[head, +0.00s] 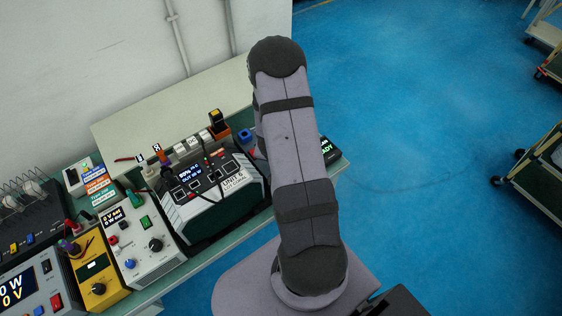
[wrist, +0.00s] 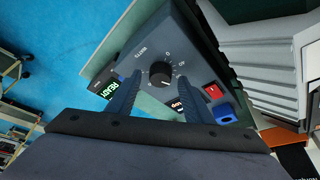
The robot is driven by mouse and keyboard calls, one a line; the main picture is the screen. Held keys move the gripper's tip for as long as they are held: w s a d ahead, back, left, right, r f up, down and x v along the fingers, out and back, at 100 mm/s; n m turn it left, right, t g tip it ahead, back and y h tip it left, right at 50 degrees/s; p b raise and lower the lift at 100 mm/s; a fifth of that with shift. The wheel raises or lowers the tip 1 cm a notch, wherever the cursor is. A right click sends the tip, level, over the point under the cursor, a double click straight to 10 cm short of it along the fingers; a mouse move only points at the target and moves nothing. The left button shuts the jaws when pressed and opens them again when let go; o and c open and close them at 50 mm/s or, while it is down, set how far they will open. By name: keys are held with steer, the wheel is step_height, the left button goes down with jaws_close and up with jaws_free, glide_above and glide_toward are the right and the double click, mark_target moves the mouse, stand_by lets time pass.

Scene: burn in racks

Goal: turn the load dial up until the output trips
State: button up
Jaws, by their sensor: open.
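The load dial (wrist: 161,73) is a round black knob with a white pointer line on a dark grey-blue panel (wrist: 170,35), with a scale and the word WATTS around it. My gripper (wrist: 160,86) is open, its two dark fingers reaching toward the panel on either side of the dial. I cannot tell whether they touch it. A small display (wrist: 109,90) beside the panel reads READY in green. A second display at the panel's lower edge is partly hidden by a finger. In the head view, my arm hides the dial; part of the READY display (head: 326,151) shows.
A red switch (wrist: 213,92) and a blue socket (wrist: 224,115) sit near the dial. A power unit (head: 215,188) labelled UNIT 6 stands left of my arm. Further left are a grey supply (head: 145,243) and a yellow meter (head: 97,272). Open blue floor lies right.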

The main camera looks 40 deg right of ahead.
steer(key=v, duration=0.7)
stand_by(0.6)
steer(key=a+r+n, duration=0.1)
steer(key=a+r, duration=0.1)
steer(key=a, duration=0.1)
steer(key=w+a+r+n+t+y, duration=0.1)
steer(key=a, duration=0.2)
steer(key=w+a+r+n+y, duration=0.1)
steer(key=a+r, duration=0.1)
steer(key=a, duration=0.1)
steer(key=shift+w+a+r+n, duration=0.2)
steer(key=shift+a+r+n, duration=0.1)
steer(key=shift+n, duration=0.1)
steer(key=s+a+r+n+g+y, duration=0.1)
steer(key=s+a+r+n+y, duration=0.1)
steer(key=s+a+r+n, duration=0.65)
steer(key=s+f+m+g+b, duration=0.2)
steer(key=s+f+b, duration=0.4)
steer(key=f+b, duration=0.3)
steer(key=shift+s+a+f+g+b, duration=0.2)
steer(key=shift+a+f+g+b, duration=0.1)
steer(key=shift+a+g+b, duration=0.15)
